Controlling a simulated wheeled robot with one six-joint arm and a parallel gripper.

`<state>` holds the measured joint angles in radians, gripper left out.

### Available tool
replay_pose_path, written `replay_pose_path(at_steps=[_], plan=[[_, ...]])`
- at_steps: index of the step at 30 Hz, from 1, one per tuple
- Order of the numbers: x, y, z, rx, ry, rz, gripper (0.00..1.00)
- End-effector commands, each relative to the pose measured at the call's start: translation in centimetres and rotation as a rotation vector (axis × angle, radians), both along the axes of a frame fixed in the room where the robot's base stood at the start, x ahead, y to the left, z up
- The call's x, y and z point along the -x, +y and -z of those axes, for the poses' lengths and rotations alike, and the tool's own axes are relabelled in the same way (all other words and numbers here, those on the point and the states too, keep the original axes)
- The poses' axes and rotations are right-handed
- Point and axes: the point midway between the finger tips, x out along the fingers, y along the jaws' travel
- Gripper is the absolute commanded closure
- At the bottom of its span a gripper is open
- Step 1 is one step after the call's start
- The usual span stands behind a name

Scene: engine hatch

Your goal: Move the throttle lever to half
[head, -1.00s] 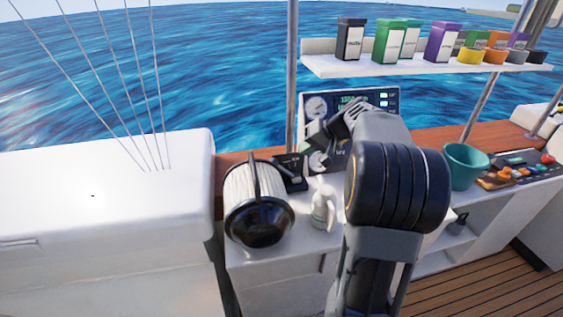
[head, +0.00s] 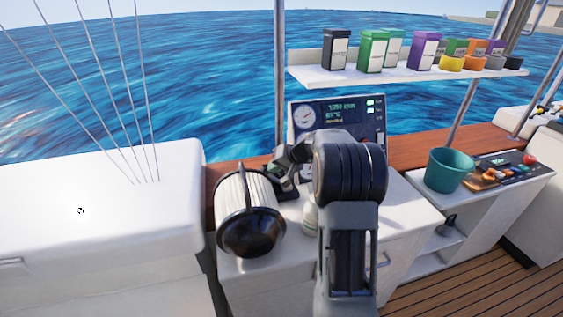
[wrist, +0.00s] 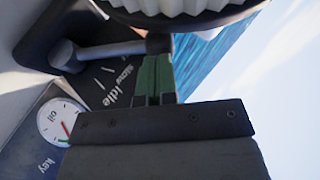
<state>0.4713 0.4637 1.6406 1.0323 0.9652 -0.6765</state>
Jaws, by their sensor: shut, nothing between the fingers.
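The throttle lever (wrist: 110,49) shows in the wrist view as a grey rod on a round hub, with a dark end near my fingertips. It lies over a black plate (wrist: 103,88) marked "Idle" and "slow", on the side of "slow" away from "Idle". My gripper (wrist: 157,58) is shut and empty, its green fingers side by side at the lever's outer end. I cannot tell if they touch it. In the head view my gripper (head: 279,160) is small and dark beside the throttle unit (head: 285,190), which my arm partly hides.
A white ribbed filter with a black cap (head: 247,215) stands close left of the throttle unit. A gauge panel (head: 340,115) stands behind. A pale bottle (head: 309,218) is partly hidden by my arm. A teal bucket (head: 449,170) stands right; a shelf (head: 400,73) hangs above.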

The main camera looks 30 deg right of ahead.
Motion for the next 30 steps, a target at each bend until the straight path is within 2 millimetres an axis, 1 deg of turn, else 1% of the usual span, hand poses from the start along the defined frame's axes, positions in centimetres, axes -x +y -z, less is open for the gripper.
replay_pose_path(at_steps=[6, 17, 23, 30], plan=[[-0.6, 0.6, 0.6, 0.0, 0.001, -0.001, 1.0], [-0.6, 0.6, 0.8, 0.001, 0.001, -0.001, 1.0], [-0.9, 1.9, 1.8, 0.096, 0.018, -0.005, 1.0], [-0.9, 2.2, 1.7, 0.139, 0.029, -0.002, 1.0]])
